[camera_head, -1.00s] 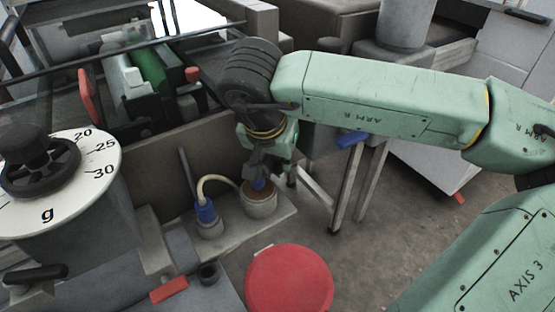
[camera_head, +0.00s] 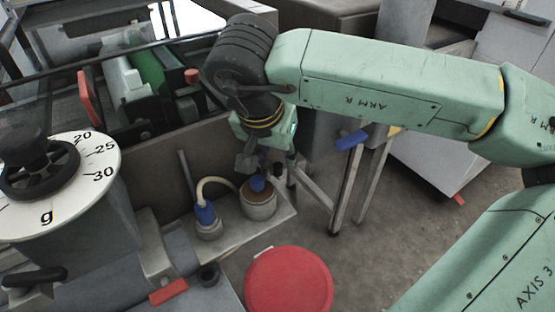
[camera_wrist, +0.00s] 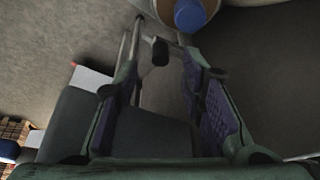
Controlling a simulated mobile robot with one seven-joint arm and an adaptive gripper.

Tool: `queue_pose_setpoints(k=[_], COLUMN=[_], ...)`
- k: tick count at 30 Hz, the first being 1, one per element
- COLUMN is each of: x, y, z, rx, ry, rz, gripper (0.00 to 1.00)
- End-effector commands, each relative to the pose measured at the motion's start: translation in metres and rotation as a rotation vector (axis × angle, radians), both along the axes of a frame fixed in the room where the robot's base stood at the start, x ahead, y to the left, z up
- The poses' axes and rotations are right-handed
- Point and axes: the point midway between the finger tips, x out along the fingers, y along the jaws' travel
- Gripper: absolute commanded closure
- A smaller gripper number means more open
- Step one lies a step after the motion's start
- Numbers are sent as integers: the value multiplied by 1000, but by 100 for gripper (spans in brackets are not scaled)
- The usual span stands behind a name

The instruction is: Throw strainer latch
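A short round pot (camera_head: 259,206) with a brown top and a blue knob (camera_head: 257,184) stands on a grey shelf. I cannot tell for sure that it is the strainer. Its edge and blue knob show at the top of the wrist view (camera_wrist: 190,14). My gripper (camera_head: 262,163) hangs just above and behind the pot, pointing down. In the wrist view the two fingers (camera_wrist: 160,64) are apart. A dark block-ended piece (camera_wrist: 160,50) shows between the fingertips, not visibly touched. I cannot tell whether it is the latch.
A blue-collared fitting (camera_head: 206,214) with a pale hose stands left of the pot. A red round lid (camera_head: 289,281) is in front. A numbered dial (camera_head: 100,150) is at left. A blue-handled lever (camera_head: 351,140) is right of my gripper. Open floor lies at right.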

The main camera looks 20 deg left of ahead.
Motion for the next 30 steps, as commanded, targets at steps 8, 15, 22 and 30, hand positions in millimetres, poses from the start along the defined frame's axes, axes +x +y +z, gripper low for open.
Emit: queue_pose_setpoints(k=[8, 15, 22, 30], x=[-22, -32, -33, -33], y=[1, 1, 1, 1], z=[55, 77, 79, 79], rx=[1, 0, 0, 0], ry=[-3, 0, 0, 0], rz=[-1, 0, 0, 0], gripper=[64, 64, 64, 64])
